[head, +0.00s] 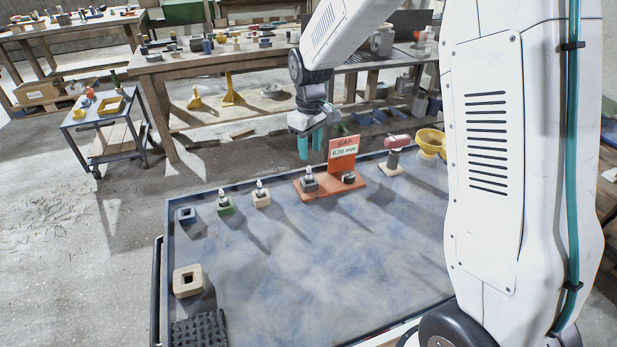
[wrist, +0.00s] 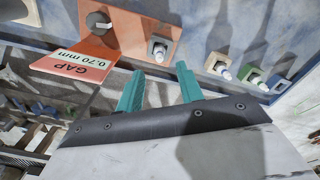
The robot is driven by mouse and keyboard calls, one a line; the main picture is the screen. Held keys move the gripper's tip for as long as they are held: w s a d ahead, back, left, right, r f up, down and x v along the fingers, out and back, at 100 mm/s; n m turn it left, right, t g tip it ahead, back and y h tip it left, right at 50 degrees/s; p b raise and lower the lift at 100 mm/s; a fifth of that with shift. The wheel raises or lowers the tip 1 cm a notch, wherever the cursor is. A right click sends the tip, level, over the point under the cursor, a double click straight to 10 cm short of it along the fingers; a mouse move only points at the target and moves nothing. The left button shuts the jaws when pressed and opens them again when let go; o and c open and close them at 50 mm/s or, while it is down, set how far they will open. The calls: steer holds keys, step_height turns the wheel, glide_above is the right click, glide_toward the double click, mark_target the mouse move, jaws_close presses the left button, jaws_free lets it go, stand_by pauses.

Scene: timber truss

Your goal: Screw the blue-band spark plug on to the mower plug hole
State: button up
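My gripper (head: 311,145) is open and empty, its two teal fingers apart, above the far edge of the blue tray. In the wrist view my gripper (wrist: 157,72) has a spark plug (wrist: 157,51) beyond its fingertips, apart from them. That plug (head: 308,173) stands in a grey holder on the orange gap stand (head: 333,188), whose sign reads 0.70 mm. Other plugs stand in a beige block (head: 262,199) and a green block (head: 224,207). The blue block (head: 186,215) looks empty.
The blue tray (head: 310,270) is clear in its middle. A cream block with a square hole (head: 188,281) lies at left. A red-topped tool on a stand (head: 397,146) and a yellow bowl (head: 431,141) are at far right. The upright sign (wrist: 75,67) is close to my fingers.

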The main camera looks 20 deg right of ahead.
mark_target(309, 169)
steer(key=f, duration=0.8)
steer(key=shift+w, duration=0.3)
jaws_close()
